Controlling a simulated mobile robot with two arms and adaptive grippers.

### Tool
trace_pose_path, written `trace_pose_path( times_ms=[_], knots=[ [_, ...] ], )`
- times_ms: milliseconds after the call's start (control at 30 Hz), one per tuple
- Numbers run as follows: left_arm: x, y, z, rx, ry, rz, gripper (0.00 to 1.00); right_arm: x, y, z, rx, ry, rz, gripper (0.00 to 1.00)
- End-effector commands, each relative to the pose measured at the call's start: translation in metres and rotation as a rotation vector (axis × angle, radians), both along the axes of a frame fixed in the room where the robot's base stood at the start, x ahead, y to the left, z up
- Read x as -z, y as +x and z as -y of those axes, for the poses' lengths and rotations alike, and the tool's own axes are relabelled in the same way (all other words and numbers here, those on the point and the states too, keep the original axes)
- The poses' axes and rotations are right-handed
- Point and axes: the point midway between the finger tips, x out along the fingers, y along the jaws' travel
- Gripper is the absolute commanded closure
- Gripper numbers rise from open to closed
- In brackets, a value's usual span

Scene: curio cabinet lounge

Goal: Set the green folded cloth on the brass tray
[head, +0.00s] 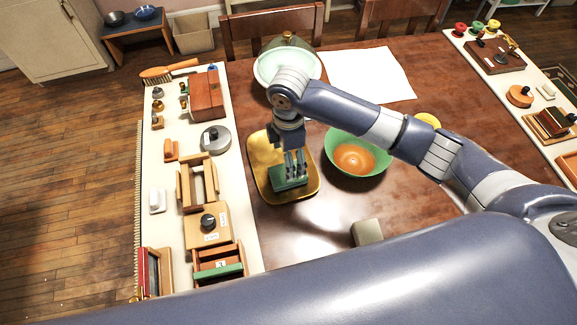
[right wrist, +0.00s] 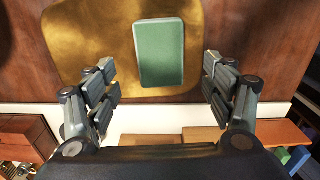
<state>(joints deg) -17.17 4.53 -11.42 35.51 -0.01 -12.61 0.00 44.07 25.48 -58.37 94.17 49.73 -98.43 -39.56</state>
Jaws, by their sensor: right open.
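The green folded cloth (head: 290,180) is a small flat rectangle lying on the brass tray (head: 262,150), toward the tray's near end. In the right wrist view the cloth (right wrist: 160,52) lies flat with the golden tray (right wrist: 88,38) around it. My right gripper (head: 290,168) points down just above the cloth. In the right wrist view its fingers (right wrist: 160,68) are spread wide, one on each side, with gaps between them and the cloth. My left gripper is in neither view.
A green bowl with orange inside (head: 330,145) stands right of the tray. A pale bowl (head: 270,70) is behind it, and a small beige block (head: 367,233) lies nearer. A cream board (head: 235,150) crowded with wooden items runs along the left. White paper (head: 385,75) lies at the back.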

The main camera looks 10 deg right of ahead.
Motion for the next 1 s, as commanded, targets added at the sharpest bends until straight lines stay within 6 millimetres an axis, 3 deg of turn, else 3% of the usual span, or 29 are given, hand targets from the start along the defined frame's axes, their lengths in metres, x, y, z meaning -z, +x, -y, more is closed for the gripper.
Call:
trace_pose_path(
  times_ms=[100,300,867,1000],
  knots=[
    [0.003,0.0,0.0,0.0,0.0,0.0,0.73,-0.021,0.001,0.0,-0.001,0.0,0.003,0.24],
    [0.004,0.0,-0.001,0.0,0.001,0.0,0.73,-0.04,0.0,0.0,0.001,0.0,0.001,0.24],
    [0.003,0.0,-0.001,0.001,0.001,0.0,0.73,-0.042,0.0,0.0,0.0,-0.001,0.0,0.24],
    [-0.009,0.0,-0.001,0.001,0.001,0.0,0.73,-0.054,0.0,0.0,0.0,0.0,0.0,0.24]
  ],
)
